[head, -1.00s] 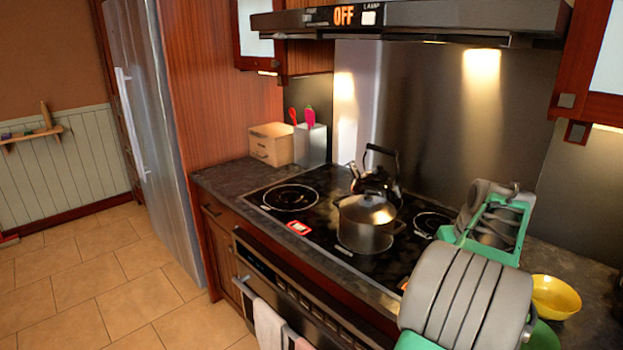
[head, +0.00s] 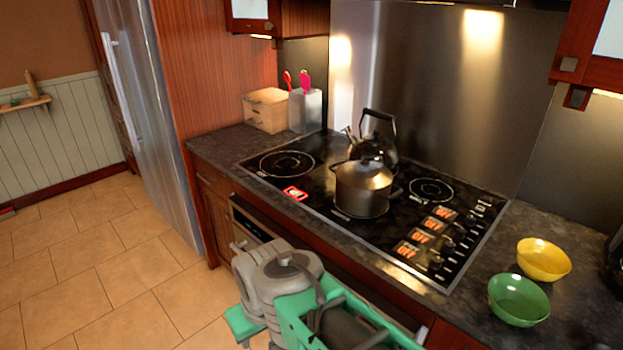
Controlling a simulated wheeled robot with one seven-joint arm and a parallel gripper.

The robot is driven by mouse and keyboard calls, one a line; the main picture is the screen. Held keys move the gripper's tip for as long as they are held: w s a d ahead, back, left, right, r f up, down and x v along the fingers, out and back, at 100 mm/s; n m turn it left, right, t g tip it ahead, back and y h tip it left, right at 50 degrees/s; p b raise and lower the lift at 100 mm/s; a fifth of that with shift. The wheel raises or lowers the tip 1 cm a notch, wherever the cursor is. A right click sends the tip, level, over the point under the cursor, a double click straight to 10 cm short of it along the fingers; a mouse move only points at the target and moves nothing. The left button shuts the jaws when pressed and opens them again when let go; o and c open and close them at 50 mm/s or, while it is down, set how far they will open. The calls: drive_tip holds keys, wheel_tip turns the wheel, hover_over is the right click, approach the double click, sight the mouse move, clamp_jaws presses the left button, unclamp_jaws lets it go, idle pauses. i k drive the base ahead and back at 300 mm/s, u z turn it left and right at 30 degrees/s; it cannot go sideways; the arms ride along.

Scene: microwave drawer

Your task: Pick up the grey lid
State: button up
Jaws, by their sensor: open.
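The grey lid (head: 368,174) lies on top of a grey metal pot (head: 362,200) on the cooktop, left of its control panel. A black kettle (head: 378,135) stands just behind the pot, its handle rising above the lid. My arm's grey and green links show at the bottom middle, in front of the counter. They are well below and apart from the pot and lid. The fingertips of my gripper are not visible.
Yellow (head: 544,259) and green (head: 519,299) bowls stand on the counter right of the cooktop (head: 300,195). A wooden box (head: 267,110) and a utensil holder (head: 305,110) stand at the back left. Tiled floor is open at left.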

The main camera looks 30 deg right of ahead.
sight(378, 178)
drive_tip(key=z, duration=1.55)
